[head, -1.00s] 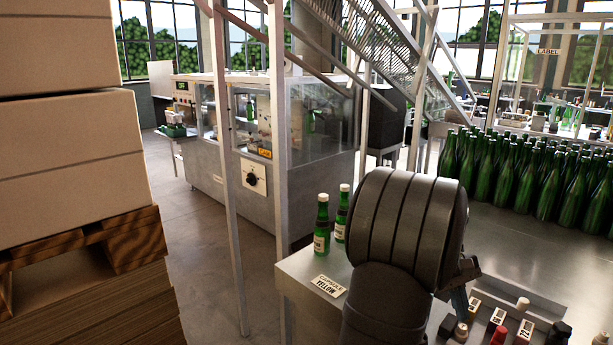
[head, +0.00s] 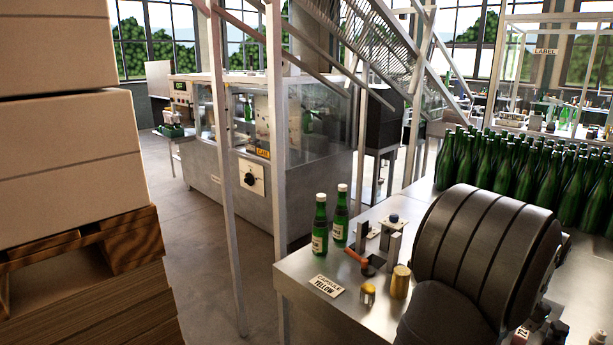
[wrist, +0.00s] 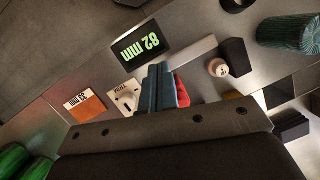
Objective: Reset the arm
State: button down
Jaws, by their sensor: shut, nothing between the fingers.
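My gripper (wrist: 162,88) shows in the wrist view with its blue-grey fingers together and nothing between them. It is over a grey bench surface, beside a white plate with a knob (wrist: 126,97). A red piece (wrist: 182,90) shows just behind the fingers; whether they touch it I cannot tell. In the head view my dark arm link stands over the right part of the bench (head: 308,262) and hides most of my gripper.
Two capped green bottles (head: 320,225) stand by the "CAPSULE YELLOW" card (head: 326,286). A small fixture with an orange lever (head: 357,256) and gold capsules (head: 400,282) are left of my arm. Many green bottles (head: 520,175) fill the back right. An "82 mm" display (wrist: 142,44) is near the fingers.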

jog(key=s+d+r+m+t+y, duration=0.1)
jog(key=s+d+m+t, duration=0.3)
jog(key=m, duration=0.5)
jog(key=shift+d+r+m+t+y, duration=0.3)
jog(key=shift+d+r+m+y, duration=0.1)
jog(key=shift+d, duration=0.15)
